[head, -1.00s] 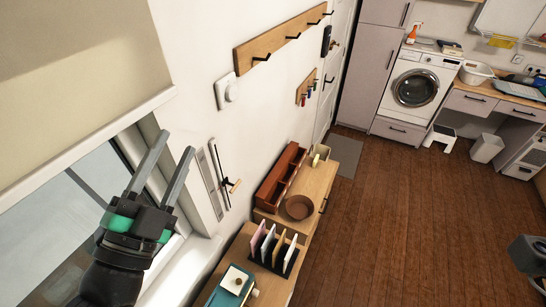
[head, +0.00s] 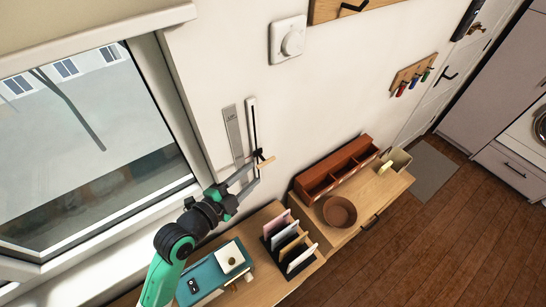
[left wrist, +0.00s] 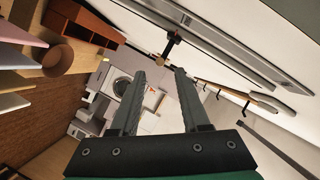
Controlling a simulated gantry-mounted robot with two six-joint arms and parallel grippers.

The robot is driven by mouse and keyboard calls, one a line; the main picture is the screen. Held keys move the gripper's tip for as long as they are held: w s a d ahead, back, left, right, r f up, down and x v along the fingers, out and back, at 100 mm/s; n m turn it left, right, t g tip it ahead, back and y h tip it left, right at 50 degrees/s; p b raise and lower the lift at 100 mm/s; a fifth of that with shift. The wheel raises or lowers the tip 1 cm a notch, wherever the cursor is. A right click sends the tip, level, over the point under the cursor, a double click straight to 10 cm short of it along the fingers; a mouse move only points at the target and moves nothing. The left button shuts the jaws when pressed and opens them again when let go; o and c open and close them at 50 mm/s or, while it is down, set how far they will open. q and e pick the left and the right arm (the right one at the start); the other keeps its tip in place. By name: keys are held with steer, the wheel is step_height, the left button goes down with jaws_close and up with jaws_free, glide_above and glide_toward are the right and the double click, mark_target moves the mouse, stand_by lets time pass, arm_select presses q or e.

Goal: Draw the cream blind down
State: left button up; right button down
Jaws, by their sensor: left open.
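The cream blind (head: 95,28) shows as a band along the top of the window, and the glass below it is uncovered. Beside the window is a white upright track with a dark slot (head: 252,125). A black slider with a wooden handle (head: 265,162) sits at its lower end. My left gripper (head: 254,173) is open at this handle. In the left wrist view the handle (left wrist: 161,60) lies just beyond and between the open fingertips (left wrist: 158,78); contact cannot be told. My right gripper is out of view.
A grey metal strip (head: 232,132) hangs left of the track, and a white dial (head: 288,40) is above. Below are a teal box (head: 207,280), a rack of cards (head: 290,244), a brown bowl (head: 340,211) and a reddish wooden organiser (head: 340,170). Open floor lies right.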

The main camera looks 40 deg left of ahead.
mark_target(267, 161)
arm_select(q)
steer(key=x, duration=1)
steer(key=shift+w, duration=0.25)
jaws_close()
stand_by(0.9)
